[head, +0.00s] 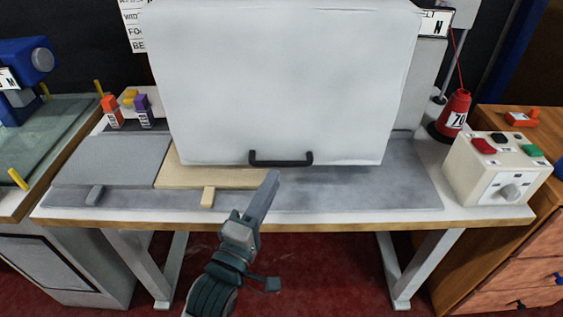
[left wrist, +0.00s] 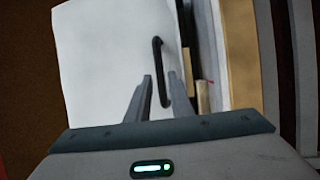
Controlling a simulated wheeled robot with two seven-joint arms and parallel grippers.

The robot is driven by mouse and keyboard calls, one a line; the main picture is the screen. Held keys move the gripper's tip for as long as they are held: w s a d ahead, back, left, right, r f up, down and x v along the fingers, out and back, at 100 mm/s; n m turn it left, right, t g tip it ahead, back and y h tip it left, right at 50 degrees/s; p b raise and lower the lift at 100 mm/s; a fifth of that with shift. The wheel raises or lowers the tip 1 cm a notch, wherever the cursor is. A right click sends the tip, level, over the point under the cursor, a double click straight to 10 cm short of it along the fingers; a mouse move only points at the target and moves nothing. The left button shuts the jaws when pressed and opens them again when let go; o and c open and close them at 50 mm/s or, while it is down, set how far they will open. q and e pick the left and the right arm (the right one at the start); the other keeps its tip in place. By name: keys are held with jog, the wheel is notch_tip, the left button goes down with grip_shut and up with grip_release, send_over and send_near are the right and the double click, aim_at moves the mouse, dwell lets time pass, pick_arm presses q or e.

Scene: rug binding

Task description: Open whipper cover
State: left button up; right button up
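The whipper cover (head: 285,80) is a large light grey panel standing over the middle of the table, with a black bar handle (head: 281,160) along its lower edge. The cover also shows in the left wrist view (left wrist: 105,60), with the handle (left wrist: 158,70) upright in that picture. My left gripper (head: 270,178) is just in front of and below the handle. In the left wrist view its two fingers (left wrist: 160,82) are apart, with the handle's lower part showing between them. I cannot tell whether they touch it. My right gripper is in neither view.
A control box (head: 497,168) with coloured buttons and a red thread cone (head: 454,113) stand at the right. A grey plate (head: 112,160) and a tan plate (head: 225,178) lie on the table (head: 480,213). Orange (head: 112,110) and purple (head: 143,110) pieces stand at the back left.

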aim_at(281, 161)
pick_arm(q)
jog(key=x, duration=0.6)
jog(key=shift+w+d, duration=0.15)
jog(key=shift+w, duration=0.2)
grip_shut()
